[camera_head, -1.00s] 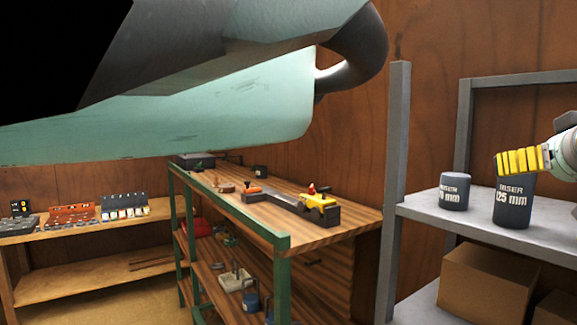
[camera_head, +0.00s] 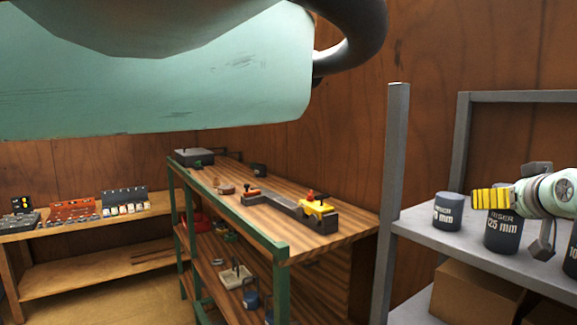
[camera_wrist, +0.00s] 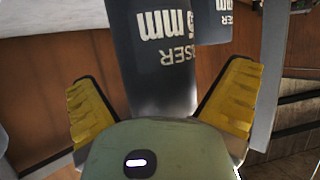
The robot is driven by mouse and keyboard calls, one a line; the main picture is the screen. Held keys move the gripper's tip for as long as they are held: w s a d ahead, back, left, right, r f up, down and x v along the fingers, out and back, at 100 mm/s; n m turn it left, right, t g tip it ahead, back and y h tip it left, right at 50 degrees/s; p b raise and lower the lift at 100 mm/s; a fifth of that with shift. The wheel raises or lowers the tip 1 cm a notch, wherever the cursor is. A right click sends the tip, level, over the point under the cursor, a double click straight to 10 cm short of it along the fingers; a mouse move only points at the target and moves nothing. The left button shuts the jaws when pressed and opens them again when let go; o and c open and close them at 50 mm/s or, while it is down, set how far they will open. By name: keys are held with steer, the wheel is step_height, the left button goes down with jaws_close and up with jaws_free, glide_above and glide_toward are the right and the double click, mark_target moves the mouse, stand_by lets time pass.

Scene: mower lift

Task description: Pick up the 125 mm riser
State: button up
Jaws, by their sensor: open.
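The 125 mm riser (camera_head: 502,236), a dark grey cylinder with white lettering, stands upright on the grey shelf at the right of the head view. My gripper (camera_head: 491,199) is at the riser's top, its yellow pads covering part of the upper edge. In the wrist view the riser (camera_wrist: 158,65) lies between the two yellow-padded fingers of my open gripper (camera_wrist: 162,105), with a gap visible on each side. I cannot tell whether either pad touches it.
A smaller riser (camera_head: 448,212) stands close to the left on the same shelf (camera_head: 425,232). Another riser (camera_head: 571,262) is partly cut off at the right edge. A shelf post (camera_head: 393,190) rises at the left. A cardboard box (camera_head: 475,295) sits below.

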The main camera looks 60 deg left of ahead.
steer(key=c, duration=1.3)
steer(key=shift+c, duration=0.5)
steer(key=shift+r+b, duration=0.2)
steer(key=shift+b, duration=0.2)
